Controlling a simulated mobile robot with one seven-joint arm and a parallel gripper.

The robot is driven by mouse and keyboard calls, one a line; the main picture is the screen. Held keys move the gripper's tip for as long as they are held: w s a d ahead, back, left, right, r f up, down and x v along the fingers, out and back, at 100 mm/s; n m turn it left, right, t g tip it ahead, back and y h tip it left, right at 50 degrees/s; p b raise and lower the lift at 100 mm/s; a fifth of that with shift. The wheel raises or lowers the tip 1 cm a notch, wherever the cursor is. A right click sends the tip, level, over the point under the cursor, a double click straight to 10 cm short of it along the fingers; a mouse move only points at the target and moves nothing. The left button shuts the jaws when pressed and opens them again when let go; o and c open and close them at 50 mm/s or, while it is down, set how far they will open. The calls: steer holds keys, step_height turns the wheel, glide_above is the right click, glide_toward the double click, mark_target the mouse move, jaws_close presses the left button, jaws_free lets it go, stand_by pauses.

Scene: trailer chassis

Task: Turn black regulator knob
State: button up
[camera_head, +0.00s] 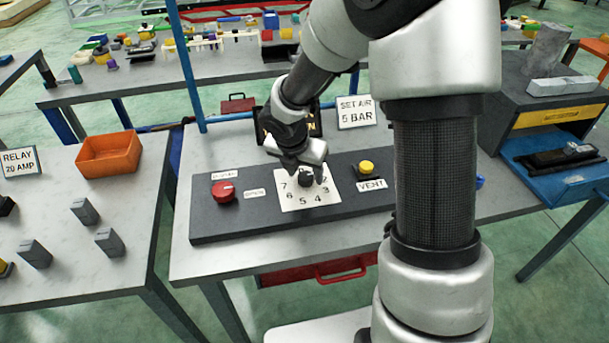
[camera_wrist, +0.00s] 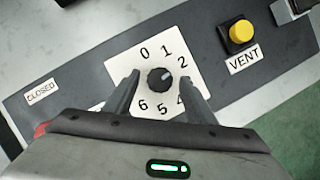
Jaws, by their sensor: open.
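The black regulator knob (camera_wrist: 160,79) sits at the centre of a white dial plate (camera_wrist: 200,72) with numbers around it. In the wrist view its light pointer mark is toward the upper right, between 1 and 2. In the head view the knob (camera_head: 305,177) shows just under my gripper (camera_head: 305,180). My gripper's two fingers also show in the wrist view (camera_wrist: 159,100), spread apart to the left and right of the knob. They are open, and a gap shows between each finger and the knob. Whether the fingertips reach down to knob height is unclear.
A red knob (camera_head: 223,191) lies left on the same dark panel (camera_head: 215,228), and a yellow VENT button (camera_head: 366,167) lies right. A SET AIR 5 BAR sign (camera_head: 357,112) stands behind. An orange bin (camera_head: 109,153) is on the left table. A blue drawer (camera_head: 560,185) stands open at right.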

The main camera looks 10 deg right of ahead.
steer(key=shift+f, duration=0.15)
steer(key=c, duration=1)
steer(key=shift+c, duration=0.2)
steer(key=shift+w+m, duration=0.1)
steer(key=shift+m, duration=0.2)
